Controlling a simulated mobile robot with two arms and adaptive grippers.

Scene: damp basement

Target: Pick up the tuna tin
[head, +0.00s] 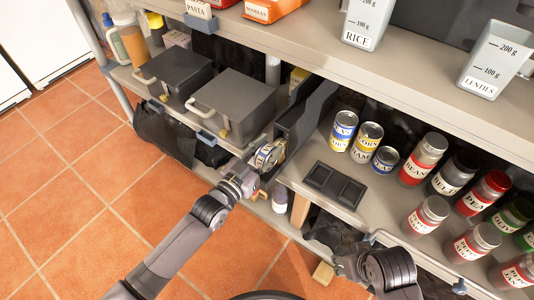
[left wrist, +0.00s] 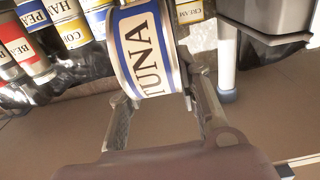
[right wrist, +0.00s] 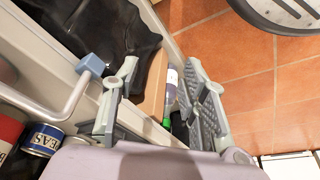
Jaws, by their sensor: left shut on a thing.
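The tuna tin (head: 267,156), short with a white, blue and yellow label, is between the fingers of my left gripper (head: 262,166) in the head view. It is held in front of the shelf edge, beside a dark upright holder. In the left wrist view the tuna tin (left wrist: 150,52) shows its TUNA label large, with a finger on each side. My right gripper (right wrist: 160,78) is open with nothing between its fingers in the right wrist view. In the head view it is low at the shelf front, partly dark and hard to make out.
On the shelf (head: 300,165) stand the dark holder (head: 305,115), a black tray (head: 333,185), a short tin (head: 385,159), several labelled cans and jars (head: 424,158), and two grey boxes (head: 232,103). The upper shelf (head: 310,42) overhangs them. The tiled floor (head: 80,195) at left is clear.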

